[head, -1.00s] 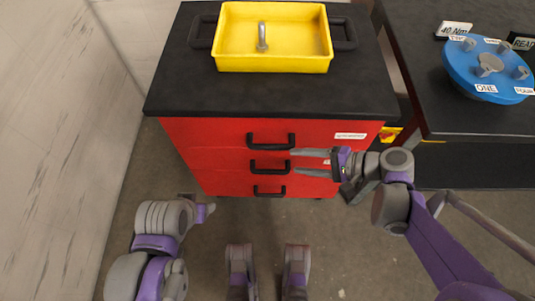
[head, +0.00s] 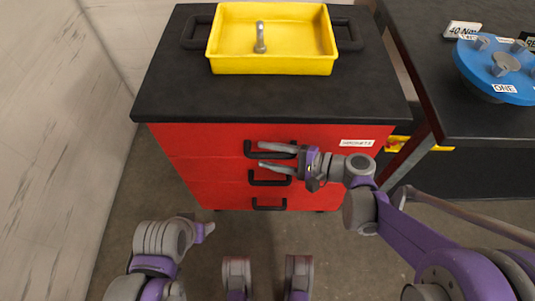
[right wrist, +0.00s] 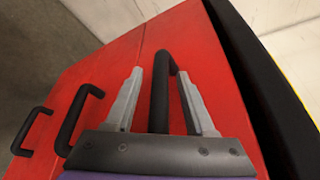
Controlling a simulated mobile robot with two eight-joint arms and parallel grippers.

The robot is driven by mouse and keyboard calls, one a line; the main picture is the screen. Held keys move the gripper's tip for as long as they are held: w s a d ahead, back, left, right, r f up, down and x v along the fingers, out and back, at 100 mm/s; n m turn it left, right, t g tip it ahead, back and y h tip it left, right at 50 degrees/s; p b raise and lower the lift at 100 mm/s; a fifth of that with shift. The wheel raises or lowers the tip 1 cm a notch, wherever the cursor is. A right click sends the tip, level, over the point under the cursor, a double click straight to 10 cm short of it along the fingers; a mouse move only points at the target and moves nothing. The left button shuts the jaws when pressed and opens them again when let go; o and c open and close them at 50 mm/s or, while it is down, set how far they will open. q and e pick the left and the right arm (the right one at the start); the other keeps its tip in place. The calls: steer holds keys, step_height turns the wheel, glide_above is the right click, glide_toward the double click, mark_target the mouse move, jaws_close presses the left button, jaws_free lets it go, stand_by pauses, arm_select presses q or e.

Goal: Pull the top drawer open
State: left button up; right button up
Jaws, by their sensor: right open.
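The red cabinet's top drawer (head: 215,138) is shut, with its front flush and a white label (head: 356,143) at its right. Its black handle (head: 250,150) is partly hidden behind my right gripper (head: 262,156). In the right wrist view, this handle (right wrist: 160,95) lies between the two grey fingers of my right gripper (right wrist: 161,72). The fingers are open, one on each side of the bar, with gaps showing. My left gripper (head: 204,231) is low at the left, away from the cabinet; its fingers cannot be made out.
Two lower drawer handles (head: 268,206) sit below. A yellow tray (head: 272,66) with a metal piece (head: 260,38) stands on the cabinet's black top (head: 180,95). A dark table (head: 470,120) with a blue disc (head: 505,75) is at the right. A pale wall (head: 45,120) is at the left.

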steer(key=shift+a, duration=0.25)
jaws_close()
stand_by(1.4)
